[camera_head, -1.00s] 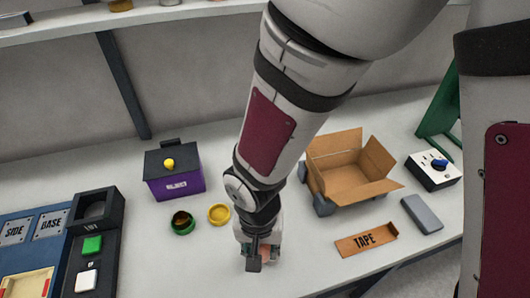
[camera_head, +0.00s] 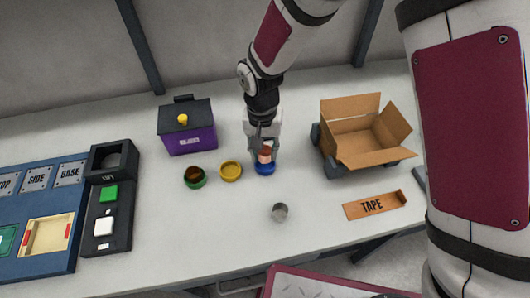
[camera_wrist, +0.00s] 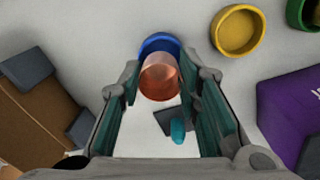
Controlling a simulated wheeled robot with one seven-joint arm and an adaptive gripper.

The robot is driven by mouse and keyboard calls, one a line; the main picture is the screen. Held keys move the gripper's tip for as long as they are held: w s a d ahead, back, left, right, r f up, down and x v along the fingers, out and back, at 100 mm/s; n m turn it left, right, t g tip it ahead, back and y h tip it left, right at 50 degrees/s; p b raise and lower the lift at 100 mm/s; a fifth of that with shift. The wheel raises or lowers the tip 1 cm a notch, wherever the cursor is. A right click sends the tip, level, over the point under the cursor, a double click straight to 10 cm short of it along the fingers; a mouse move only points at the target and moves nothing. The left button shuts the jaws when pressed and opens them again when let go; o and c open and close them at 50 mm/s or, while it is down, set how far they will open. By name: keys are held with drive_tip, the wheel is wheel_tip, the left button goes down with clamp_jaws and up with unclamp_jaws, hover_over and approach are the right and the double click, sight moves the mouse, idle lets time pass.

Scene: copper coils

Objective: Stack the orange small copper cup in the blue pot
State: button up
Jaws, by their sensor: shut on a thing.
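The orange copper cup (camera_head: 265,154) is held upright between the fingers of my gripper (camera_head: 263,144). My gripper is shut on it. The blue pot (camera_head: 265,169) stands on the table directly below the cup in the head view. In the wrist view the cup (camera_wrist: 160,78) sits between the fingertips and overlaps the blue pot (camera_wrist: 158,42), whose far rim shows beyond it. I cannot tell whether the cup's bottom is inside the pot or just above it.
A yellow pot (camera_head: 231,172) and a green pot (camera_head: 195,183) with something copper-brown inside stand to the left. A purple box (camera_head: 191,141) is behind them. A silver cup (camera_head: 279,211) is in front.

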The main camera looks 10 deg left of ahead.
sight(264, 159)
drive_tip(key=shift+w+f+p, duration=0.15)
drive_tip(key=shift+f+p, duration=0.15)
drive_tip(key=shift+f, duration=1.5)
drive_tip(key=shift+f, duration=0.15)
drive_tip(key=shift+f, duration=0.25)
drive_tip(key=o, duration=1)
drive_tip(key=shift+r, duration=0.1)
